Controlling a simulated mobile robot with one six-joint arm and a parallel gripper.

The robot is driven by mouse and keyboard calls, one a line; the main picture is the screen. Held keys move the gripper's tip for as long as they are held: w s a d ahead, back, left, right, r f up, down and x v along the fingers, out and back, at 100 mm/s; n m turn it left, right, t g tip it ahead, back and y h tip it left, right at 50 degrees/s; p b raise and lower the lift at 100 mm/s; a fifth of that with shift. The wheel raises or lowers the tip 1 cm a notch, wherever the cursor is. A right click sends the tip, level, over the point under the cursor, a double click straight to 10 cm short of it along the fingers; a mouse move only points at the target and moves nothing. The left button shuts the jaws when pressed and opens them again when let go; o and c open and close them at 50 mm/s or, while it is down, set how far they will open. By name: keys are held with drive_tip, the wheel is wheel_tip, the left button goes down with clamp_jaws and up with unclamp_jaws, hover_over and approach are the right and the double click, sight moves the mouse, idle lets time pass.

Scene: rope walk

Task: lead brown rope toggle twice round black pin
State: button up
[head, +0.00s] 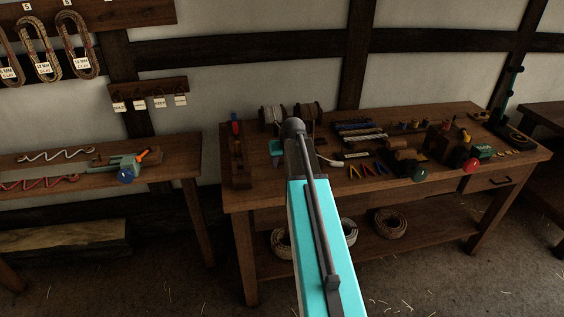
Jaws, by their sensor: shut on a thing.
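My arm reaches out over the wooden workbench, and its dark joint and upper link cover the bench's left-middle part. My gripper is hidden behind the arm, so I cannot see its jaws or what is between them. I cannot make out the brown rope toggle. A wooden block (238,170) with a red and a blue peg stands at the bench's left end. I cannot tell a black pin apart among the small dark things here. A small pale curved piece (332,163) shows just right of my arm; I cannot tell what it is.
Two spools (309,113) stand at the back of the workbench (520,152). Coloured clips (368,171), a green ball (419,173) and a red ball (470,165) lie to the right. Coiled rope (390,223) sits on the lower shelf. Another bench (180,153) stands left across a gap.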

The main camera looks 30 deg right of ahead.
drive_tip(key=shift+f+b, duration=0.6)
drive_tip(key=shift+f, duration=0.6)
drive_tip(key=o, duration=1.1)
drive_tip(key=shift+s+r, duration=0.1)
drive_tip(key=shift+v, duration=0.85)
drive_tip(key=b+v, duration=0.2)
drive_tip(key=v, duration=1)
